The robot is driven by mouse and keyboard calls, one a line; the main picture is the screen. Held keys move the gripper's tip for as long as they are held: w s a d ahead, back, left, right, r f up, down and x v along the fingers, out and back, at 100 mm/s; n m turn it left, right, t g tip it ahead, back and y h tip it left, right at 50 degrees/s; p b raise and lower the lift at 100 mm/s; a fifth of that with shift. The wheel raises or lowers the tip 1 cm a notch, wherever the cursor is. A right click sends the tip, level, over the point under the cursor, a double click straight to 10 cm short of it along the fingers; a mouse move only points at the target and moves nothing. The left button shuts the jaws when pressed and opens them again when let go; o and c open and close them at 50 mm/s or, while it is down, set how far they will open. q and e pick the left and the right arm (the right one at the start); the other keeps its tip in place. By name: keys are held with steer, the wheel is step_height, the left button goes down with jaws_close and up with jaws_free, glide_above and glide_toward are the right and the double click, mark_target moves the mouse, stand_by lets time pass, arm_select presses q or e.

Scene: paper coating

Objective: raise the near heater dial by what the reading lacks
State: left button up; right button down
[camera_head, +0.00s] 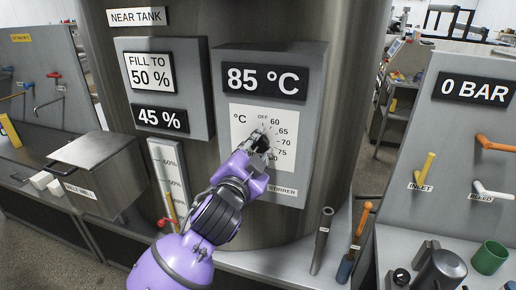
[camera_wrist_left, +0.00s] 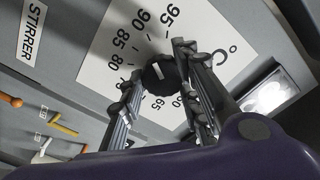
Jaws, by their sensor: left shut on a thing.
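The near heater panel (camera_head: 223,150) is a grey box on the steel tank, with a display (camera_head: 263,80) reading 85 °C. Below it is a white dial scale (camera_head: 240,121), also in the left wrist view (camera_wrist_left: 100,45), with numbers from 60 to 95 legible there. The black round dial (camera_wrist_left: 160,78) sits at the scale's middle and bears a short white mark; which number it points to is hard to tell. My left gripper (camera_head: 263,141) is shut on the dial, its fingers (camera_wrist_left: 158,84) on either side of it. My right gripper is not in view.
A sign (camera_head: 150,70) says FILL TO 50 %, above a 45 % display (camera_head: 160,119). A STIRRER label (camera_head: 282,191) is under the scale. At right a panel (camera_head: 450,130) reads 0 BAR, with INLET (camera_head: 424,171) and BLEED (camera_head: 490,188) handles. Tools stand on the bench front.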

arm_select(q)
steer(key=shift+d+f, duration=0.15)
steer(key=shift+f, duration=0.05)
steer(key=o, duration=1.1)
steer(key=shift+c, duration=0.2)
steer(key=shift+s+r, duration=0.1)
steer(key=shift+r, duration=0.05)
steer(key=shift+s, duration=0.1)
steer(key=v, duration=1.2)
